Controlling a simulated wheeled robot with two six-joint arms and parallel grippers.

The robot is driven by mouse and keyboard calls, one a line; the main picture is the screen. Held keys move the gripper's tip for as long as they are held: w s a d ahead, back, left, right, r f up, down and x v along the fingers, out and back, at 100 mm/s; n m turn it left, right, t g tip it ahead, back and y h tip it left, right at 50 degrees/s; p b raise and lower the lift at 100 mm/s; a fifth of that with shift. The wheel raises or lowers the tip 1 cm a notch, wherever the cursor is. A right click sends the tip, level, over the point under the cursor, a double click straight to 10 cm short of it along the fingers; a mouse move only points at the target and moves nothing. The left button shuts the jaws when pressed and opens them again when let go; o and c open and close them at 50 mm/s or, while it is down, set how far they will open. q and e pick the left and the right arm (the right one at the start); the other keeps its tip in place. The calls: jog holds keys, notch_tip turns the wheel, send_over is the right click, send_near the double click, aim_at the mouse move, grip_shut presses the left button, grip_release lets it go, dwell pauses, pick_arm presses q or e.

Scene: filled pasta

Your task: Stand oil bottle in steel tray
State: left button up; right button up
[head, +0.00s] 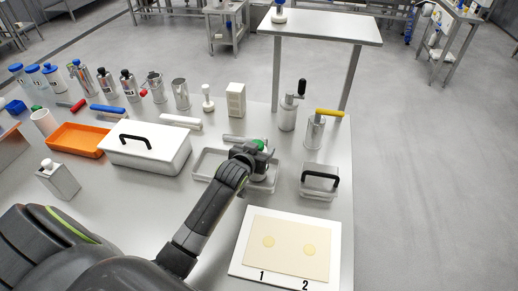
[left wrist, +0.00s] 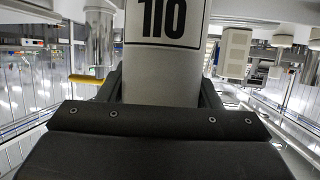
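The steel tray (head: 206,163) is a shallow grey tray under and around the gripper, partly covered by my arm. The bottle is over or in the tray; whether its base touches the tray floor is hidden. My right gripper is not in view.
A white lidded box (head: 146,150) and an orange tray (head: 78,139) stand left of the tray. Steel canisters (head: 314,132) stand behind right. Several bottles line the back left.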

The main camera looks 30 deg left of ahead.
pick_arm(q)
jog(key=o, duration=0.4)
jog(key=a+v, duration=0.1)
jog(key=v, duration=1.1)
jog(key=shift+d+r, duration=0.25)
jog(key=shift+d, duration=0.2)
